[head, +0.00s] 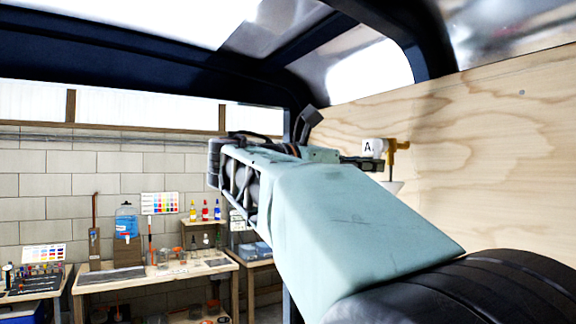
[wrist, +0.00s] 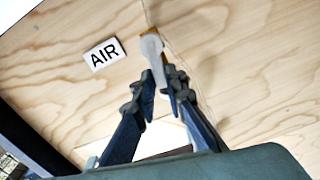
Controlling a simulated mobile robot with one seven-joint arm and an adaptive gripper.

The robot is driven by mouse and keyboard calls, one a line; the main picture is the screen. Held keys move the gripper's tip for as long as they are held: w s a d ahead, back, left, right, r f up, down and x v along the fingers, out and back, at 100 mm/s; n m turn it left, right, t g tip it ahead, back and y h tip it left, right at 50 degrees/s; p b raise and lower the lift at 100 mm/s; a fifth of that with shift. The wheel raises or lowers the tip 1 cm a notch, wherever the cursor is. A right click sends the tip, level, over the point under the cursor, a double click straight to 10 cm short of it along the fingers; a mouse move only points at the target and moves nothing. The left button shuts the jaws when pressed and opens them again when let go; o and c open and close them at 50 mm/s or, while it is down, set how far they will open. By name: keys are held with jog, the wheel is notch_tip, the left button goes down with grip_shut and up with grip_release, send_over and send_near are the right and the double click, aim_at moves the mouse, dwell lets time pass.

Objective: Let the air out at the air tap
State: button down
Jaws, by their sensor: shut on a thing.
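The air tap (head: 402,146) is on the plywood wall, with a brass-coloured part and a white label beside it. The label reads AIR (wrist: 104,54) in the wrist view. A pale, rounded piece of the tap (wrist: 152,46) points toward my gripper (wrist: 161,82), with brass colour showing behind its far end. My gripper's two dark blue fingers are shut on this pale piece from either side. In the head view my arm hides most of the gripper and the tap's lower left side.
The plywood wall (head: 500,150) fills the right side. A dark frame (head: 130,55) runs overhead. A workbench (head: 150,278) with bottles and jars stands at the back left, by a block wall. A white cone-shaped piece (head: 392,187) shows just below the tap.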

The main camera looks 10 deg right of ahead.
jog(key=shift+m, duration=0.3)
jog(key=shift+w+a+r+m+b, duration=0.2)
jog(key=shift+w+r+m+b, duration=0.35)
jog(key=shift+m, duration=2)
jog(key=shift+w+a+r+m+b, duration=0.15)
jog(key=shift+w+r+m+b, duration=0.45)
jog(key=shift+m, duration=1.9)
jog(key=shift+w+a+r+m+b, duration=0.3)
jog(key=shift+r+m, duration=0.4)
jog(key=shift+m, duration=1.85)
jog(key=shift+d+r, duration=0.1)
jog(key=c, duration=2)
grip_release()
jog(key=shift+o, duration=0.2)
jog(key=v, duration=1.2)
